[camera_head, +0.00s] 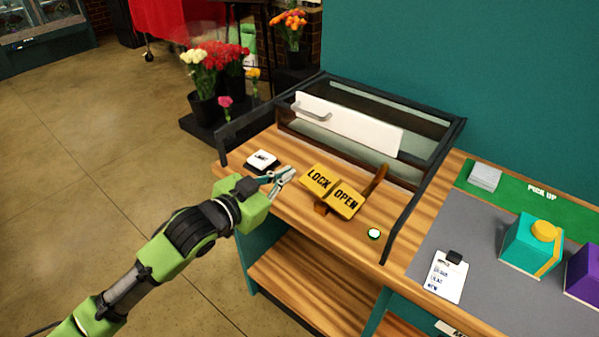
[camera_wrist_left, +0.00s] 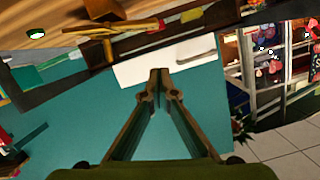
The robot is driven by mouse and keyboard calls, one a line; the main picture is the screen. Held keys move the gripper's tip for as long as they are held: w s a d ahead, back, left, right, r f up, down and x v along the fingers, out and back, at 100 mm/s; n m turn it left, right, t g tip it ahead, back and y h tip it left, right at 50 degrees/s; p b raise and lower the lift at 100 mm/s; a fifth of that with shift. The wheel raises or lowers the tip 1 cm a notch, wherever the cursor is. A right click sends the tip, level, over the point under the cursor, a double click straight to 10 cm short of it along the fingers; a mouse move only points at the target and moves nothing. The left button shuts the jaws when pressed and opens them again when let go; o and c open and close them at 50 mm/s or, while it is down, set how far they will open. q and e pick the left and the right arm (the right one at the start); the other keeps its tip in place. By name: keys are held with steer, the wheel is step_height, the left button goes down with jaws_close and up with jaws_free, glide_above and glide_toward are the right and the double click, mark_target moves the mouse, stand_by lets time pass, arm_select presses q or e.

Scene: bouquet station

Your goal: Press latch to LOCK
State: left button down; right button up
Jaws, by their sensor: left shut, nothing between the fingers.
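The latch (camera_head: 332,190) is a yellow two-part plate on the wooden counter, its left half marked LOCK and its right half marked OPEN. A brown lever (camera_head: 376,182) rises at its right end, on the OPEN side. My left gripper (camera_head: 287,174) is shut and empty, just left of the LOCK half and apart from it. In the left wrist view the shut fingertips (camera_wrist_left: 160,76) point toward the white panel, and the yellow latch plate (camera_wrist_left: 92,31) shows at the upper left. My right gripper is in neither view.
A glass-walled case with a white handled panel (camera_head: 347,125) stands behind the latch. A small white-topped block (camera_head: 262,159) sits left of it, and a round green-white button (camera_head: 374,233) to its front right. A clipboard (camera_head: 446,277) and teal box (camera_head: 527,248) lie farther right.

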arm_select(q)
steer(key=p, duration=0.2)
glide_above(299, 179)
steer(key=d, duration=0.1)
steer(key=shift+s+f, duration=0.4)
steer(key=shift+f, duration=0.35)
steer(key=f, duration=0.2)
steer(key=shift+w+a+f, duration=0.2)
steer(key=shift+f, duration=0.15)
steer(key=shift+a+f, duration=0.2)
steer(key=shift+f, duration=0.55)
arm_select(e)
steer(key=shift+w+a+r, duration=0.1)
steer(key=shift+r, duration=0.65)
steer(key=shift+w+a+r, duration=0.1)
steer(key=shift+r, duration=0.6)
